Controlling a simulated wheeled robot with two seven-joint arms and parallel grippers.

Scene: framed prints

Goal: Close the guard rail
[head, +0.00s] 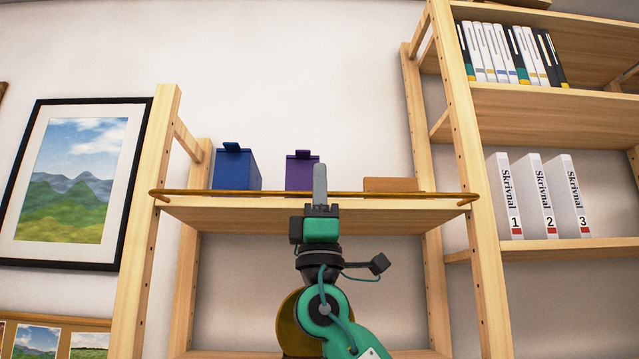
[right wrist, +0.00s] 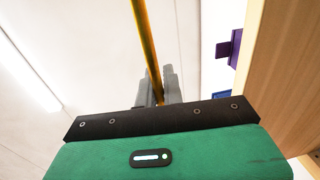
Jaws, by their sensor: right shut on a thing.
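The guard rail (head: 240,193) is a thin brass-coloured bar across the front of the middle shelf, between the two wooden posts. It looks level along the shelf's front edge; whether it is latched cannot be told. My right gripper (head: 320,186) is raised in front of the shelf at about the rail's middle, its fingers pointing up. In the right wrist view the guard rail (right wrist: 144,42) runs down between the grey fingers of my right gripper (right wrist: 160,88), which is shut on it. My left gripper is not in view.
Behind the rail on the shelf (head: 380,212) are a blue box (head: 236,170), a purple box (head: 301,172) and a low wooden item (head: 391,184). A right-hand shelf unit holds white binders (head: 535,195) and several books (head: 508,54). A framed print (head: 72,180) hangs left.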

